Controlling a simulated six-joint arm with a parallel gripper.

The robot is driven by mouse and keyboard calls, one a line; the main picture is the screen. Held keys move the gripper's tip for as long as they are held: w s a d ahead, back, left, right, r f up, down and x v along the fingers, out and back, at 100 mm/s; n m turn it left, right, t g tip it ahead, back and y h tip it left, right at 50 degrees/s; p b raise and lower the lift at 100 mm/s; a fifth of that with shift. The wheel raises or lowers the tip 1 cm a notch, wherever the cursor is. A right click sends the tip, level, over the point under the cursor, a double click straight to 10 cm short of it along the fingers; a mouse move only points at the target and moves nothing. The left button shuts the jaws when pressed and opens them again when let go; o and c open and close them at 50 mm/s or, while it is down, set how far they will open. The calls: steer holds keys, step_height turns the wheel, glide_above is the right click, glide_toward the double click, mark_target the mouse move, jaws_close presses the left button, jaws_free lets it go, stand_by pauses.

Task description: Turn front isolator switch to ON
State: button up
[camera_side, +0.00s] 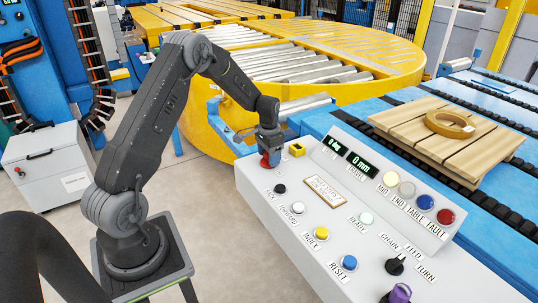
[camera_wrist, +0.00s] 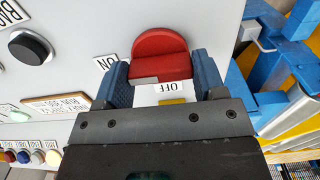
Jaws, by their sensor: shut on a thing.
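The isolator switch is a red knob (camera_wrist: 160,48) on the light grey control panel. In the wrist view it stands between my two blue-padded fingers, with an ON label (camera_wrist: 106,62) at its left and an OFF label (camera_wrist: 172,88) on the near side. My gripper (camera_wrist: 160,68) is shut on the red knob. In the side view my gripper (camera_side: 270,143) reaches down to the panel's far left corner, where the red knob (camera_side: 265,161) shows only partly. My gripper body hides the knob's near part, and I cannot tell which label it points to.
The panel (camera_side: 325,237) carries several buttons, lamps and a black selector (camera_side: 396,264). Behind stand a yellow turntable (camera_side: 400,55) and a blue conveyor with a wooden pallet (camera_side: 480,150). A black button (camera_wrist: 30,47) shows in the wrist view.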

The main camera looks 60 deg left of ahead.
steer(key=o, duration=0.9)
step_height(320, 180, up, 14)
steer(key=shift+f, duration=0.1)
stand_by(0.4)
